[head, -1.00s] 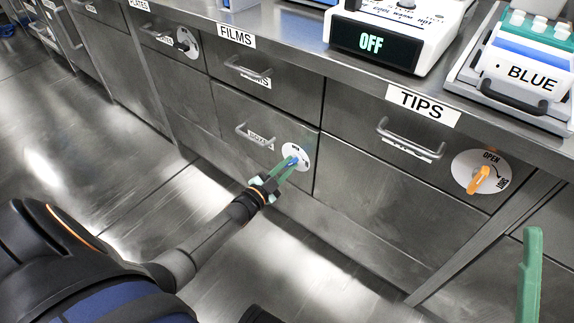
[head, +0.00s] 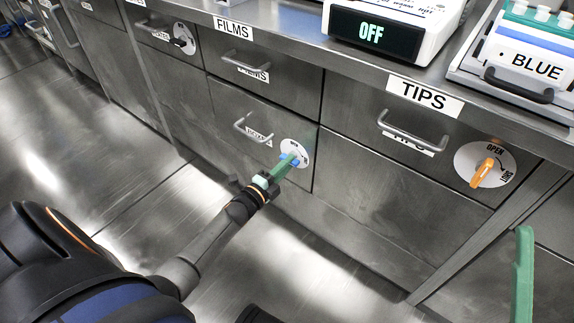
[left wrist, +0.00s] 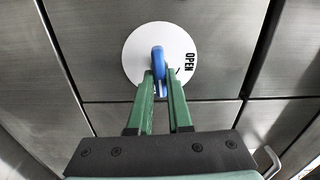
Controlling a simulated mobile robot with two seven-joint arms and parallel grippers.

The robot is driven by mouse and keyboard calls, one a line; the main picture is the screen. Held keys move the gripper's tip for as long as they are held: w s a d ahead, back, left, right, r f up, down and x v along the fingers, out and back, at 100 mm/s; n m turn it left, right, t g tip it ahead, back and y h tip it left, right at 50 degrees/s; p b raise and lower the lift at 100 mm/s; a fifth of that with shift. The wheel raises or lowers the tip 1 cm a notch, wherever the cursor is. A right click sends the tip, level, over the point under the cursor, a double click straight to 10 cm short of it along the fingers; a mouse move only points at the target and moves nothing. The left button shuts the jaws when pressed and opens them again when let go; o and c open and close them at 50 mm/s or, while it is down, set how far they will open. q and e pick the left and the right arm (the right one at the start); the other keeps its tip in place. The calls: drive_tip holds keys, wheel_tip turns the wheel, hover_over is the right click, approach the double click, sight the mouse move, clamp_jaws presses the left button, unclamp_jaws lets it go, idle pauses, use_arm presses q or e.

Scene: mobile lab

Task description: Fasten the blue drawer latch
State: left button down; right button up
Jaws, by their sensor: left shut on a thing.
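The blue latch handle (head: 289,159) sits on a round white dial (head: 303,150) at the right end of the lower middle drawer front. My left gripper (head: 287,161) is shut on the handle, its green fingers seen nearly edge-on. In the left wrist view, the blue handle (left wrist: 158,63) stands between the fingertips (left wrist: 160,82). The white dial (left wrist: 136,50) shows the word OPEN to the right of the handle; its other marking is hidden or unreadable. A green finger of my right gripper (head: 523,275) shows at the lower right; its jaw gap cannot be seen.
The TIPS drawer to the right has an orange latch (head: 482,173). A black latch (head: 180,42) is at the upper left. The drawer's bar handle (head: 252,130) projects left of the dial. A device reading OFF (head: 372,32) stands on the counter. The floor in front is clear.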

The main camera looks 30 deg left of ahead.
use_arm(q)
drive_tip(key=shift+m, duration=0.5)
drive_tip(key=c, duration=0.8)
unclamp_jaws()
drive_tip(key=shift+c, duration=0.2)
drive_tip(key=s+p, duration=0.4)
drive_tip(key=s, duration=0.8)
drive_tip(key=shift+s+a, duration=0.25)
drive_tip(key=shift+a, duration=0.2)
